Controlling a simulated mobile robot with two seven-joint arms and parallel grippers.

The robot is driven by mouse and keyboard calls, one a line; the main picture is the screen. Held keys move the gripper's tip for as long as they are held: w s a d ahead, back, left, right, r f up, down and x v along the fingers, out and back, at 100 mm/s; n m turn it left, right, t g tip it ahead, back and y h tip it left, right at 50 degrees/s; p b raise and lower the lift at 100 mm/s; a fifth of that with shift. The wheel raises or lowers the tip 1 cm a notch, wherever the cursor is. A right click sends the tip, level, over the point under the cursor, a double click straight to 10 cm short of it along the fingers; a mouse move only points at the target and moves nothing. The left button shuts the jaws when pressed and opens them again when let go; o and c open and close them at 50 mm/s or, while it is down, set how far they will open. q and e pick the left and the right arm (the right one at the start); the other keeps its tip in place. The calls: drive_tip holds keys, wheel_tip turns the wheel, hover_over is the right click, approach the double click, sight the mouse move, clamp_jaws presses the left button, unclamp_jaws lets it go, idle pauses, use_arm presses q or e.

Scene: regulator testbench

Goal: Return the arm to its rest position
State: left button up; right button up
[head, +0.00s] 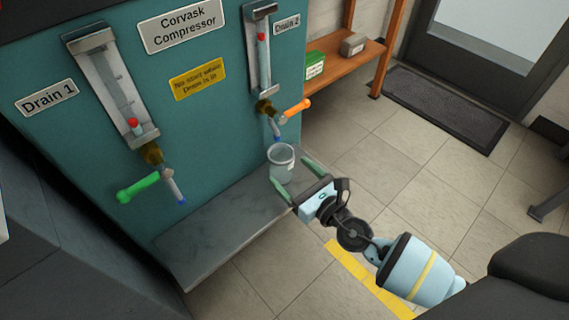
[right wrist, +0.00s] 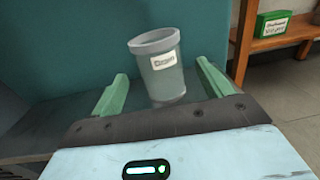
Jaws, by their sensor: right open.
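My right gripper (head: 297,177) is open, with its two green fingers spread beside a grey translucent cup (head: 281,160). The cup stands upright on the grey ledge (head: 205,252) below the Drain 2 outlet. In the right wrist view the labelled cup (right wrist: 160,72) sits just beyond and between the open fingers (right wrist: 162,92); I cannot tell whether either finger touches it. My right arm reaches in from the lower right. My left gripper is not in view.
The teal compressor panel (head: 205,130) stands behind the ledge. The Drain 2 orange valve handle (head: 296,110) is above the cup, and the Drain 1 green handle (head: 138,189) is further left. A wooden shelf (head: 345,66) stands behind. Tiled floor to the right is mostly clear.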

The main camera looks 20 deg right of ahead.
drive_tip(key=shift+v, duration=0.9)
